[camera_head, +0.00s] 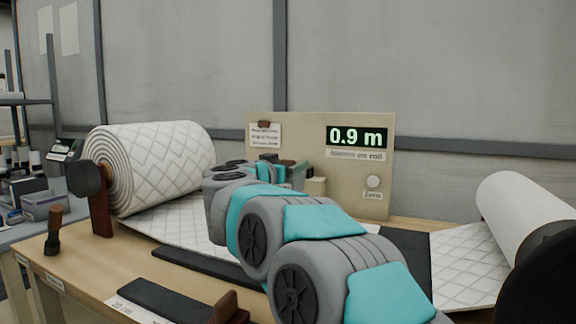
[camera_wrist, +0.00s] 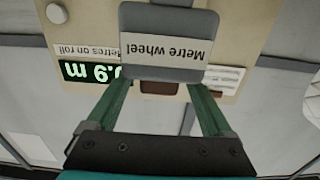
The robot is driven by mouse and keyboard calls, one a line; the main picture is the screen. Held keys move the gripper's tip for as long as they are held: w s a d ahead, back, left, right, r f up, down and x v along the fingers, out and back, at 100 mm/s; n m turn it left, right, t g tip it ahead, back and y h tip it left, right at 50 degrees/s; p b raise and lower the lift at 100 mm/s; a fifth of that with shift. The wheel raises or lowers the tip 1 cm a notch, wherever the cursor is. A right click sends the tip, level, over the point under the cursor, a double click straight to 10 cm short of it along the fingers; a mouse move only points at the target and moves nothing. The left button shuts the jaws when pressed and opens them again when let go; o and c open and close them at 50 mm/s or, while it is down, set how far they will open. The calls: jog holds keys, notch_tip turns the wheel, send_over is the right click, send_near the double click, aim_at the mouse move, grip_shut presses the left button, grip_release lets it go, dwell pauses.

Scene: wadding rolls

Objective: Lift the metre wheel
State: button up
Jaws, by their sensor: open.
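The metre wheel (camera_wrist: 168,15) shows in the wrist view as a dark grey plate with a white label reading "Metre wheel" upside down. My gripper (camera_wrist: 160,88) is open, its two green fingers reaching towards the plate's lower edge in that picture. A small brown piece (camera_wrist: 159,88) shows between the fingertips; I cannot tell whether it belongs to the wheel or whether the fingers touch anything. In the head view my arm covers most of the wheel area, and my gripper is partly seen in front of the beige panel (camera_head: 300,135).
The panel's display (camera_head: 357,137) reads 0.9 m. A thick quilted roll (camera_head: 160,165) stands left, with white quilted sheet running across the wooden bench (camera_head: 75,262). A smaller white roll (camera_head: 525,215) is right. Dark strips (camera_head: 205,268) lie on the bench front. A wooden-handled tool (camera_head: 54,232) stands front left.

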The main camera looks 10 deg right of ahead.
jog(key=shift+c, duration=0.2)
grip_shut()
dwell(0.6)
